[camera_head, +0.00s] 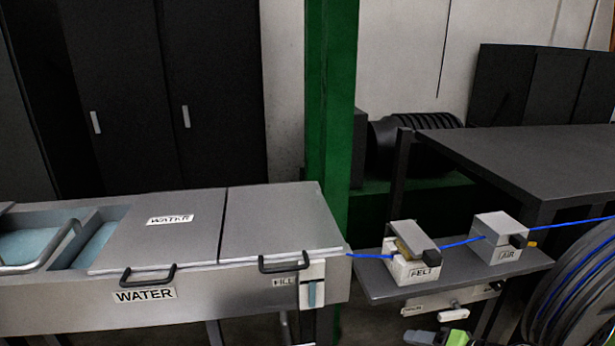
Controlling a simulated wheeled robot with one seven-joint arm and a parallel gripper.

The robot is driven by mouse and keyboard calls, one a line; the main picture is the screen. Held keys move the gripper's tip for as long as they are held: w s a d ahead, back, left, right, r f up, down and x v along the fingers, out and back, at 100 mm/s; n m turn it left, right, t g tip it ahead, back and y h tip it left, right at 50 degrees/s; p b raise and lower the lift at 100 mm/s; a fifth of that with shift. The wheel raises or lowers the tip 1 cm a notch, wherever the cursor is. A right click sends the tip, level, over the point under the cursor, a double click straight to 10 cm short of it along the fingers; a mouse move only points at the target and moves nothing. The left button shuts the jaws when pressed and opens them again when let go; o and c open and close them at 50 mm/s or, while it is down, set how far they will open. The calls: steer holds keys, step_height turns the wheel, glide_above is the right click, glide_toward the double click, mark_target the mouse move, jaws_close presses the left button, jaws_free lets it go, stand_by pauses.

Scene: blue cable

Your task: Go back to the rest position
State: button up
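My gripper cannot be made out in the head view; its opening and anything in it are not shown. A blue cable (458,243) runs from the right end of the water trough through the FELT block (411,270) and the AIR block (497,250), then off to the right. Both blocks sit on a small grey shelf (380,285).
The grey WATER trough (60,305) fills the left, with two handled lids (280,220) down and open water at far left. A green post (331,100) stands behind. A dark table (540,155) and a cable reel (580,290) are at right.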

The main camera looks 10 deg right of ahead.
steer(key=s+a+r+n+g+h+p, duration=0.2)
steer(key=s+a+r+n+g, duration=0.1)
steer(key=a+r, duration=0.4)
steer(key=s+a+r+n+g+h+p, duration=0.2)
steer(key=s+a+r+n, duration=0.2)
steer(key=a+r, duration=0.3)
steer(key=s+a+r+n+t+h+p, duration=0.1)
steer(key=s+a+r+h+p, duration=0.1)
steer(key=s+r, duration=0.7)
steer(key=s+h+p, duration=0.1)
steer(key=s, duration=0.3)
steer(key=shift+a+r, duration=0.25)
steer(key=shift+r, duration=0.15)
